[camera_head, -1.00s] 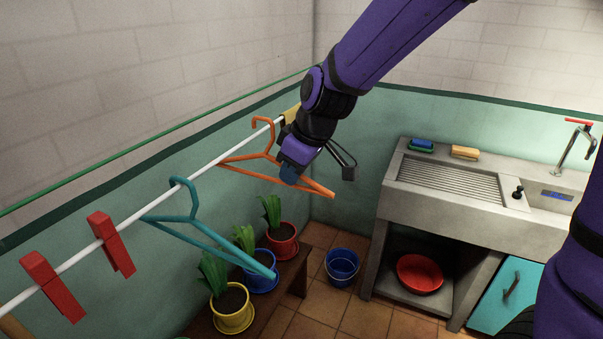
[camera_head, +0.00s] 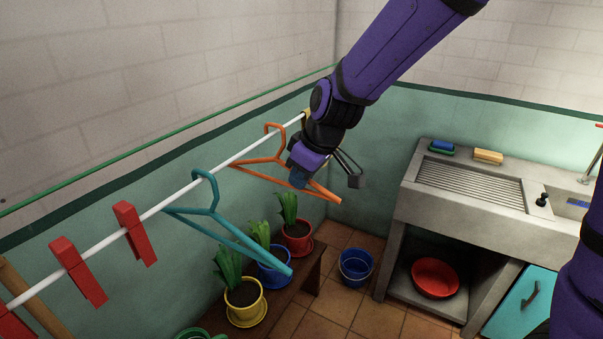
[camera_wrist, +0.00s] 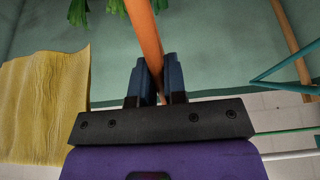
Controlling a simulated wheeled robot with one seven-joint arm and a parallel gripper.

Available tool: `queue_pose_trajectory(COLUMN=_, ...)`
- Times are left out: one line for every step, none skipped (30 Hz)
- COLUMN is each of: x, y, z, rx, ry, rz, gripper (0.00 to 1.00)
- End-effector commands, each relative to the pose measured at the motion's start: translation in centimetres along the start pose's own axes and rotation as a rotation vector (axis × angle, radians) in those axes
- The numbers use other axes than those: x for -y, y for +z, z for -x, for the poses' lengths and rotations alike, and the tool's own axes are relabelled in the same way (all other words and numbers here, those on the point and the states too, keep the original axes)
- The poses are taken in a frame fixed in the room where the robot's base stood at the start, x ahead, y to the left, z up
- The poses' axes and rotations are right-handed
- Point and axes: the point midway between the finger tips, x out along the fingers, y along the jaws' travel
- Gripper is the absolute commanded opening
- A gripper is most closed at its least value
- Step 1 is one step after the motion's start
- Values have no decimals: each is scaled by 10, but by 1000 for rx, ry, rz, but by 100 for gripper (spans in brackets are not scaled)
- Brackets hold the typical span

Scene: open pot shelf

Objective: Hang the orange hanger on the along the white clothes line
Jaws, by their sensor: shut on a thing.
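The orange hanger (camera_head: 318,190) is at the far end of the white clothes line (camera_head: 165,203). Its hook rises above the line and appears to loop over it; I cannot tell if it bears on it. My gripper (camera_head: 299,180) is shut on the hanger's lower bar. In the wrist view, the orange bar (camera_wrist: 146,35) runs between the blue fingertips of my gripper (camera_wrist: 152,78).
A teal hanger (camera_head: 225,235) hangs nearer on the line, followed by several red pegs (camera_head: 134,233). A yellow cloth (camera_wrist: 42,105) is close beside my gripper. Potted plants (camera_head: 246,301) stand on a bench below. A concrete sink (camera_head: 475,205) is at right.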

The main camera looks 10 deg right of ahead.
Motion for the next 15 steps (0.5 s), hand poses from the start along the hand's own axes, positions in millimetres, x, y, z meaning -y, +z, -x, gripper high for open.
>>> queue_pose_trajectory(x=0, y=0, z=0, rx=0, ry=0, rz=0, gripper=0)
queue_pose_trajectory(x=0, y=0, z=0, rx=0, ry=0, rz=0, gripper=0)
queue_pose_trajectory(x=0, y=0, z=0, rx=0, ry=0, rz=0, gripper=0)
queue_pose_trajectory(x=0, y=0, z=0, rx=0, ry=0, rz=0, gripper=0)
queue_pose_trajectory(x=0, y=0, z=0, rx=0, ry=0, rz=0, gripper=0)
queue_pose_trajectory(x=0, y=0, z=0, rx=0, ry=0, rz=0, gripper=21)
queue_pose_trajectory(x=0, y=0, z=0, rx=0, ry=0, rz=0, gripper=28)
queue_pose_trajectory(x=0, y=0, z=0, rx=0, ry=0, rz=0, gripper=35)
queue_pose_trajectory(x=0, y=0, z=0, rx=0, ry=0, rz=0, gripper=42)
queue_pose_trajectory(x=0, y=0, z=0, rx=0, ry=0, rz=0, gripper=42)
queue_pose_trajectory(x=0, y=0, z=0, rx=0, ry=0, rz=0, gripper=42)
queue_pose_trajectory(x=0, y=0, z=0, rx=0, ry=0, rz=0, gripper=42)
queue_pose_trajectory(x=0, y=0, z=0, rx=0, ry=0, rz=0, gripper=42)
queue_pose_trajectory(x=0, y=0, z=0, rx=0, ry=0, rz=0, gripper=42)
queue_pose_trajectory(x=0, y=0, z=0, rx=0, ry=0, rz=0, gripper=42)
